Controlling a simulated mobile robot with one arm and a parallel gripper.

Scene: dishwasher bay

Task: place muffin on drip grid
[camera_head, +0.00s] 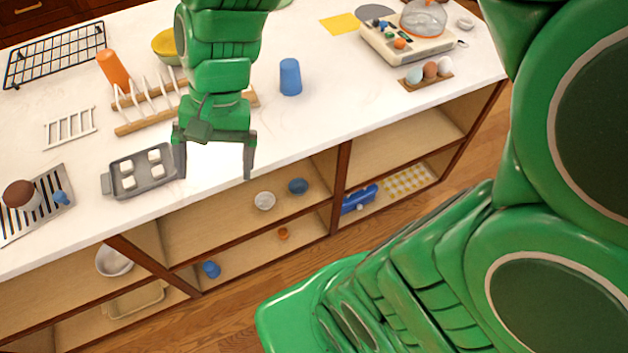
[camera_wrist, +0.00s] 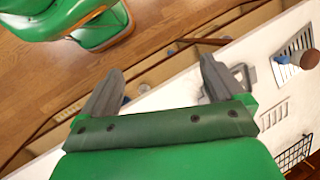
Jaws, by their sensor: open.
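A muffin with a brown domed top and a pale base (camera_head: 18,194) rests on the drip grid (camera_head: 50,187), a grey plate with dark slots at the far left of the counter. A small blue object (camera_head: 61,198) is also on the grid, near its right side. In the wrist view, the muffin (camera_wrist: 309,59) and the grid (camera_wrist: 301,40) show at the upper right. My gripper (camera_head: 214,165) is open and empty above the counter's front edge, well to the right of the muffin. Its two spread fingers (camera_wrist: 162,70) show in the wrist view.
A grey tray with white cubes (camera_head: 146,188) lies between my gripper and the grid. Behind are a white rack (camera_head: 70,128), a wooden dish rack (camera_head: 150,123), an orange cup (camera_head: 113,68) and a blue cup (camera_head: 290,77). Open shelves (camera_head: 240,200) lie below the counter.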

